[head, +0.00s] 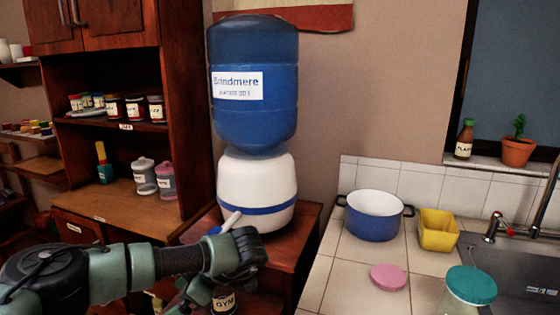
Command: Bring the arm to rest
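My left arm comes in from the left, and its wrist is bent in front of the water dispenser (258,190). My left gripper (192,297) points down and is cut off by the lower edge, so I cannot tell whether its fingers are open or shut. A white piece with a blue end (228,222) shows just above the wrist, against the dispenser's base; I cannot tell whether the arm touches it. The dispenser has a white body with a blue band and a large blue bottle (252,115) upright on top. My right gripper is not in view.
A tiled counter at right holds a blue pot (373,216), a yellow container (437,229), a pink disc (388,277) and a teal-lidded jar (468,292). A sink (508,270) is beyond. Wooden shelves with jars (144,176) stand at left.

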